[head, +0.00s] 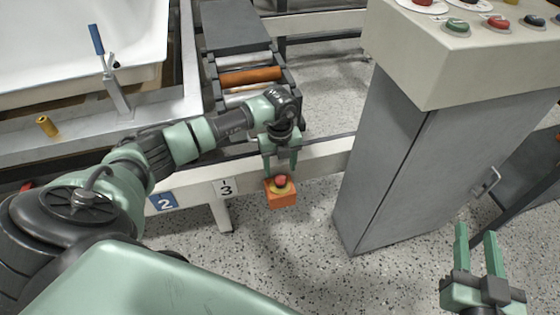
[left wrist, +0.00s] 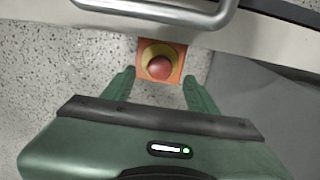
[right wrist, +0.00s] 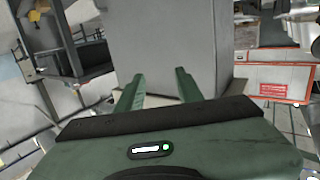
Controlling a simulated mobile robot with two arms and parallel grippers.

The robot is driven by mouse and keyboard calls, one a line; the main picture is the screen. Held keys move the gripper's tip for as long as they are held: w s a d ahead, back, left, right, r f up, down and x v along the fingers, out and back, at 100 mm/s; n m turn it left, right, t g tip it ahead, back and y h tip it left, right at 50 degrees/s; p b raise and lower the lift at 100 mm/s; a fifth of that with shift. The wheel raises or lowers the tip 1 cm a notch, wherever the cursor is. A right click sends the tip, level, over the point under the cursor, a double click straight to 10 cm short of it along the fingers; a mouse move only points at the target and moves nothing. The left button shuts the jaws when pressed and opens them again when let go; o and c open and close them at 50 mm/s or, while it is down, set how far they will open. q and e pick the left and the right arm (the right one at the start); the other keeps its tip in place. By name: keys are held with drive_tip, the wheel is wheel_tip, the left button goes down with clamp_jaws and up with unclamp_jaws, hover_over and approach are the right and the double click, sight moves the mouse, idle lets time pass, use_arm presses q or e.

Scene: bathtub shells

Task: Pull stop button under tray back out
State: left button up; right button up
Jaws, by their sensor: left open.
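The stop button (head: 281,182) is a red mushroom head on a yellow disc, set on an orange box (head: 281,199) beside the pale frame rail. My left gripper (head: 280,166) is open just above and behind the button in the head view. In the left wrist view the red button (left wrist: 160,67) lies beyond and between the open fingertips (left wrist: 158,78), with no contact visible. My right gripper (head: 476,236) is open and empty at the lower right, in front of the grey cabinet. Its spread fingers also show in the right wrist view (right wrist: 158,80).
A grey cabinet (head: 390,160) with a sloped button panel (head: 470,60) stands to the right. A white bathtub shell (head: 80,40) rests at the upper left, near a blue-handled lever (head: 97,40). A roller conveyor (head: 250,75) lies behind my left arm. Speckled floor is open below the button box.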

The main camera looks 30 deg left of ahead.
drive_tip(key=shift+s+d+f+g+h+p, duration=0.25)
drive_tip(key=shift+f+g, duration=0.3)
drive_tip(key=shift+f, duration=0.35)
drive_tip(key=shift+s+d+f+g+h+p, duration=0.15)
drive_tip(key=shift+s+f+g, duration=0.3)
drive_tip(key=shift+f, duration=0.4)
drive_tip(key=shift+s+d+f+g+h+p, duration=0.1)
drive_tip(key=shift+s+d+f+g, duration=0.15)
drive_tip(key=shift+f+g, duration=0.5)
drive_tip(key=shift+f, duration=0.15)
